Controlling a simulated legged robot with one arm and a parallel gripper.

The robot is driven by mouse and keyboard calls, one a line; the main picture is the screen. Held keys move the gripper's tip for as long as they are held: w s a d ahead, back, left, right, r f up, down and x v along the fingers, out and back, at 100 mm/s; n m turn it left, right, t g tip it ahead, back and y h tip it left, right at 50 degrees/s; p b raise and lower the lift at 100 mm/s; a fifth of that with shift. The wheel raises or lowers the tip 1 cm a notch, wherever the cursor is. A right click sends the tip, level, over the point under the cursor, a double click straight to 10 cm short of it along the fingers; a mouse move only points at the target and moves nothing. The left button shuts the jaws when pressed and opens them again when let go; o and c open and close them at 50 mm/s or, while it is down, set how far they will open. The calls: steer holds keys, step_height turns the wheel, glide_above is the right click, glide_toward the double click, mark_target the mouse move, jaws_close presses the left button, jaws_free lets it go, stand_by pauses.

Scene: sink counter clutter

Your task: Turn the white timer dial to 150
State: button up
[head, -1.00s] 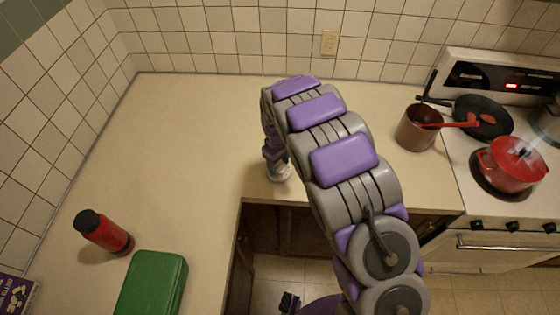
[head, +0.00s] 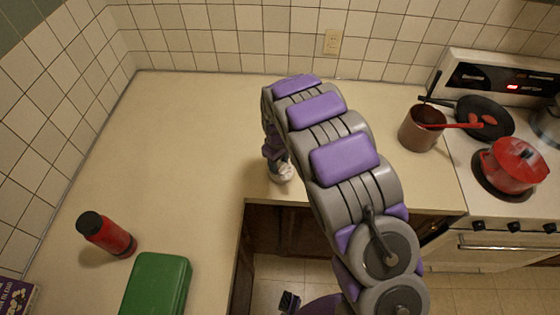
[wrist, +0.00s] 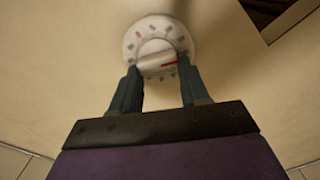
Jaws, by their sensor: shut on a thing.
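The white timer dial (wrist: 157,30) sits on the counter near its front edge. In the wrist view it is a round white face with dark and red marks around the rim and a raised bar knob (wrist: 157,62) with a red line. My gripper (wrist: 160,78) is shut on the knob, one dark finger at each side. The marks are too small and blurred to read. In the head view the dial (head: 284,174) shows only in part below my gripper (head: 277,163), and my arm hides much around it.
A red bottle (head: 106,234) and a green box (head: 157,287) stand at the lower left of the counter (head: 185,140). A brown pot (head: 418,132) stands beside the stove, with a black pan (head: 483,118) and a red pot (head: 512,165) on it. The counter's back left is clear.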

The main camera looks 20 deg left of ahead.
mark_target(281, 164)
steer(key=shift+d+r, duration=0.15)
steer(key=shift+d, duration=0.45)
steer(key=shift+d+r, duration=0.15)
steer(key=shift+d, duration=0.4)
steer(key=shift+a+f, duration=0.25)
steer(key=shift+a, duration=0.75)
steer(key=shift+d+r, duration=0.2)
steer(key=shift+d, duration=0.65)
steer(key=shift+a, duration=0.2)
steer(key=o, duration=0.7)
steer(key=shift+a+f, duration=0.1)
steer(key=shift+a, duration=0.1)
steer(key=o, duration=0.3)
steer(key=shift+a, duration=0.3)
steer(key=shift+o, duration=0.2)
steer(key=shift+d+r, duration=0.25)
steer(key=shift+d, duration=0.25)
step_height(281, 164, up, 17)
steer(key=shift+a+p, duration=0.35)
steer(key=shift+p, duration=0.1)
steer(key=shift+w+f, duration=0.1)
